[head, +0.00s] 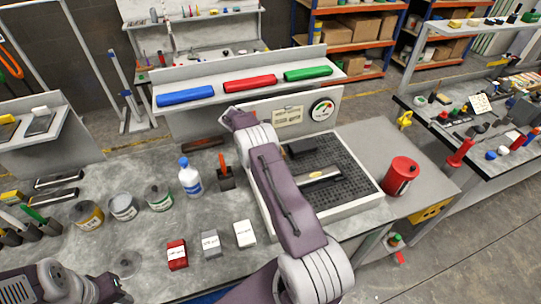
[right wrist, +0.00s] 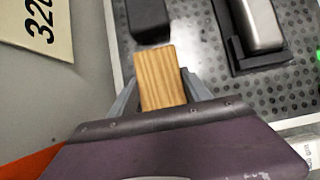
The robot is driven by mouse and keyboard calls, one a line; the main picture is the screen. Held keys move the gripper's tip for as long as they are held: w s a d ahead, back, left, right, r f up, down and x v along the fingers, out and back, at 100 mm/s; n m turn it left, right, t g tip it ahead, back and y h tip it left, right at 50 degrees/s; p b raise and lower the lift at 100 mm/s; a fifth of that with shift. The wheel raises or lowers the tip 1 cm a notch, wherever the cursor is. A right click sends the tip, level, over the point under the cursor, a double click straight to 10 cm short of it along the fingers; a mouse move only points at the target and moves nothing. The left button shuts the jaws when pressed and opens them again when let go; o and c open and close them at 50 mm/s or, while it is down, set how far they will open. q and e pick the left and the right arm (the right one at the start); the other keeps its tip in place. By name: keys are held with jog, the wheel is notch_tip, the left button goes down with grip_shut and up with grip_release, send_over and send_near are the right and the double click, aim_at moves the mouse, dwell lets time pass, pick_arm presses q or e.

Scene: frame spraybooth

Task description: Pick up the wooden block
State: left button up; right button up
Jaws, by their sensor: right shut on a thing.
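The wooden block (right wrist: 161,78) is a light brown piece with striped grain, seen in the right wrist view. It sits between the two grey fingers of my right gripper (right wrist: 161,92), which is shut on it. Below the block in that view are a perforated dark surface and a pale rim; I cannot tell if it touches them. In the head view my right arm hides the block and the right gripper's fingers. My left gripper (head: 112,290) is at the bottom left of the head view, over the bench; its finger opening is not clear.
The perforated tray (head: 352,160) holds a black block (head: 300,148) and a silver piece in a black holder (head: 320,178). A red can (head: 401,176) stands right of it.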

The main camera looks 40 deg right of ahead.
jog(key=shift+r, duration=0.35)
notch_tip(320, 180, up, 3)
jog(key=shift+s+r+b, duration=0.15)
jog(key=shift+r+b, duration=0.05)
jog(key=shift+b, duration=0.6)
jog(key=s+d+r+b, duration=0.2)
jog(key=s+d+r, duration=0.3)
jog(key=s, duration=0.5)
jog(key=shift+d+r+b, duration=0.3)
jog(key=shift+d+r, duration=0.05)
jog(key=shift+r, duration=0.55)
